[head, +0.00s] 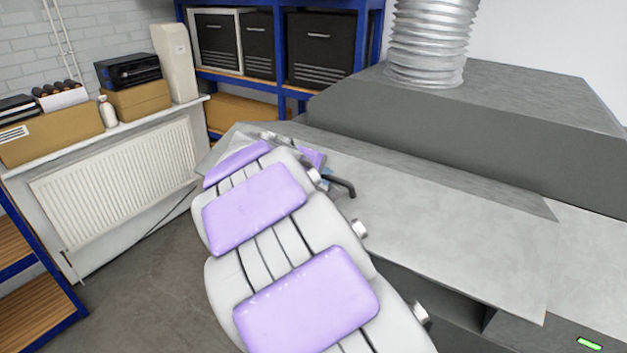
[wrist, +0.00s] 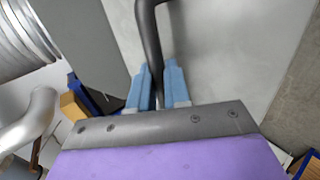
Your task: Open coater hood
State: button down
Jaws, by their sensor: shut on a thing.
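The coater hood (head: 460,210) is a large grey lid on the machine at the right of the head view. A dark bent handle (head: 342,184) stands out from its left part. In the wrist view the handle (wrist: 150,35) runs down between the two blue fingers of my gripper (wrist: 160,88), which is shut on it. The hood's pale surface (wrist: 215,50) lies behind the fingers. In the head view my arm covers part of the hood's near left side, and my gripper is mostly hidden behind it.
A ribbed silver duct (head: 430,40) rises from the grey housing (head: 480,125) behind the hood. A blue shelf rack (head: 370,30) with dark boxes stands at the back. A white radiator (head: 120,175) and a ledge with boxes are at the left. Floor (head: 140,290) is clear between radiator and arm.

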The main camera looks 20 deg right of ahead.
jog(key=shift+d+f, duration=0.15)
jog(key=c, duration=1.5)
grip_release()
jog(key=o, duration=0.3)
jog(key=shift+w+d+f, duration=0.1)
jog(key=shift+w+d, duration=0.2)
jog(key=shift+d, duration=0.35)
jog(key=shift+o, duration=0.2)
jog(key=shift+a, duration=0.65)
jog(key=b+v, duration=0.2)
jog(key=v, duration=1.5)
jog(key=shift+b, duration=0.3)
